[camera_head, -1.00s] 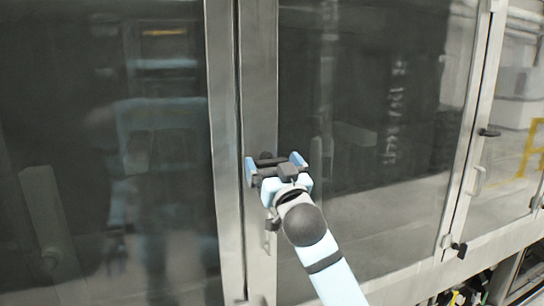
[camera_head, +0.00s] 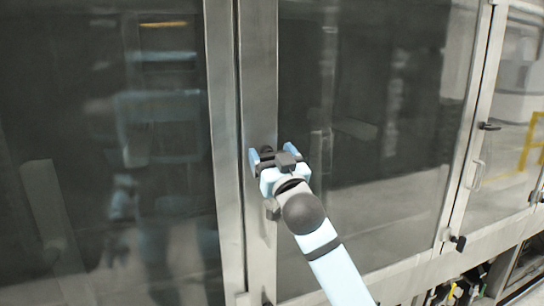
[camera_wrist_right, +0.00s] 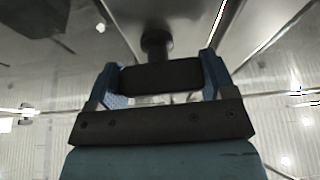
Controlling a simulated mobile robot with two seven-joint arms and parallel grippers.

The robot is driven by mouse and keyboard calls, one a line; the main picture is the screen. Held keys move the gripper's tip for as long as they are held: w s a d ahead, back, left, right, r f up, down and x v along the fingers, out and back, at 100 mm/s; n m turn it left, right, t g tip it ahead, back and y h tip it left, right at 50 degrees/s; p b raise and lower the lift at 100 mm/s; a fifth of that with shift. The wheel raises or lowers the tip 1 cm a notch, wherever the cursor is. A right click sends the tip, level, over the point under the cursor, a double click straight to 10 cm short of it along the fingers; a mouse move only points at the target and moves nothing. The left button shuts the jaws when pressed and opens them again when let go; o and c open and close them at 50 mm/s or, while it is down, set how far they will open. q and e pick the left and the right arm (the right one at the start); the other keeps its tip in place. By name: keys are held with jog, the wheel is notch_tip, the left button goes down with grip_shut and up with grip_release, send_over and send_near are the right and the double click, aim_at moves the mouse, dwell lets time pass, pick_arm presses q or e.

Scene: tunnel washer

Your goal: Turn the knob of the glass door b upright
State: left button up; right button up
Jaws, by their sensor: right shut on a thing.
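The knob (camera_head: 266,151) is a small dark piece on the steel frame between the two large dark glass panels. My right gripper (camera_head: 272,154) is at it, with its blue fingers on either side. In the right wrist view, a dark bar of the knob (camera_wrist_right: 160,77) lies crosswise between the fingers of my right gripper (camera_wrist_right: 160,80), which are shut on it. A round dark stem shows behind the bar. In the head view the gripper partly hides the knob. The glass door (camera_head: 365,100) beside it looks closed. My left gripper is not in view.
Another glass pane (camera_head: 100,130) fills the left side, with reflections on it. A dark latch (camera_head: 489,126) and a pale handle (camera_head: 477,175) are on the door at the right. Another dark latch (camera_head: 458,243) sits lower. A yellow rail (camera_head: 532,140) shows at the far right.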

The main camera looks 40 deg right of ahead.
jog(key=n+y, duration=0.1)
jog(key=n, duration=0.2)
jog(key=n+y, duration=0.2)
jog(key=n, duration=0.1)
jog(key=shift+n, duration=0.4)
jog(key=n+y, duration=0.2)
jog(key=n, duration=0.2)
jog(key=shift+n+g, duration=0.4)
jog(key=n+g+y, duration=0.1)
jog(key=n, duration=0.2)
jog(key=n+g+y, duration=0.1)
jog(key=n, duration=0.2)
jog(key=n+g, duration=0.1)
jog(key=n, duration=0.2)
jog(key=shift+n, duration=0.4)
jog(key=o, duration=0.9)
